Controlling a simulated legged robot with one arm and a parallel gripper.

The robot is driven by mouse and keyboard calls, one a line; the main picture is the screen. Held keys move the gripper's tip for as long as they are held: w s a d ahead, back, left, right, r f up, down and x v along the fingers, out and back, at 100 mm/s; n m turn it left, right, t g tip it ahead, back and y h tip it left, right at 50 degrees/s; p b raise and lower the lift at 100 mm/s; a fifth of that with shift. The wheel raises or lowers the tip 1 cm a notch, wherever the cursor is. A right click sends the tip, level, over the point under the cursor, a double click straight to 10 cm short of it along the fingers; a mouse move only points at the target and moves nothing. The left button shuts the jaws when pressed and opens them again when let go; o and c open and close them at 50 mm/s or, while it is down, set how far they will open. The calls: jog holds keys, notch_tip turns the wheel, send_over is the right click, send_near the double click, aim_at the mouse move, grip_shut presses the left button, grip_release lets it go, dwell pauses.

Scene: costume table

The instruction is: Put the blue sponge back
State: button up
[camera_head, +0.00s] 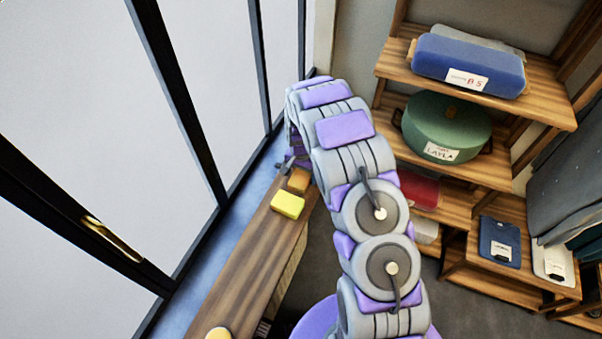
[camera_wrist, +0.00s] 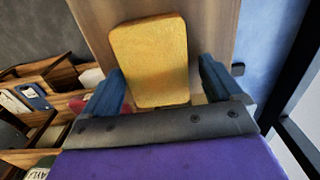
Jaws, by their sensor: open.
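I see no blue sponge in either view. In the head view a yellow sponge (camera_head: 288,205) lies on the long wooden bench (camera_head: 238,270), with an orange-brown block (camera_head: 298,181) just behind it. In the wrist view a yellow sponge (camera_wrist: 150,60) lies between and beyond my fingers; I cannot tell which of those two blocks it is. My gripper (camera_wrist: 160,88) is open, its two blue fingers apart on either side of the sponge. In the head view my arm arches over and hides most of the gripper at the bench's far end.
At the right, a wooden shelf (camera_head: 545,92) holds a blue rolled case (camera_head: 470,66), and a green round case (camera_head: 447,127) sits below. A red item (camera_head: 421,192) and a dark blue item (camera_head: 499,242) are lower. Windows line the left. A yellow round object (camera_head: 218,334) lies on the near bench.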

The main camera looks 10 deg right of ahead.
aim_at(302, 174)
jog(key=shift+r, duration=0.1)
notch_tip(302, 174, up, 12)
jog(key=f+p, duration=0.1)
jog(key=p, duration=0.1)
jog(key=s+r+n, duration=0.1)
jog(key=s+r, duration=0.7)
jog(key=r, duration=0.2)
jog(key=s+r+n, duration=0.2)
jog(key=s+r, duration=0.2)
jog(key=s, duration=0.7)
jog(key=s+r+n+g, duration=0.1)
jog(key=s+r+n, duration=0.1)
jog(key=s, duration=1)
jog(key=s+r+n, duration=0.2)
jog(key=s+r, duration=0.3)
jog(key=s, duration=0.7)
jog(key=shift+a+r+g, duration=0.3)
jog(key=shift+g, duration=0.1)
